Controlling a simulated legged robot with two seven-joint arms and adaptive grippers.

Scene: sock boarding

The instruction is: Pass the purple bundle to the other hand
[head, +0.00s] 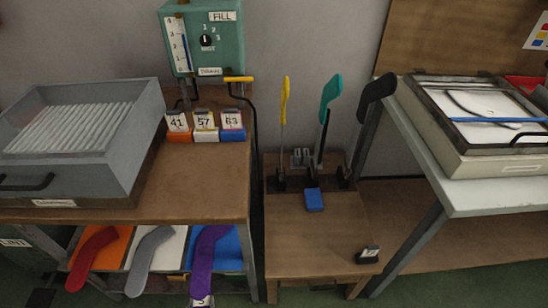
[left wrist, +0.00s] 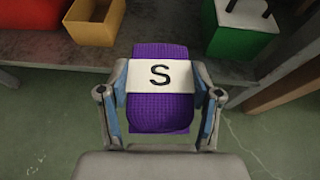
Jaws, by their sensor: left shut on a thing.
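In the left wrist view, the purple bundle (left wrist: 160,115) is a ribbed purple roll with a white band marked "S" around its middle. My left gripper (left wrist: 162,82) is shut on it, with one blue-grey finger pressed on each side at the band. The bundle is held above the green floor. My right gripper is in no frame.
The head view shows a wooden bench (head: 190,180), a low stand (head: 315,240) with upright paddles, and a hanging purple sock (head: 207,255).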

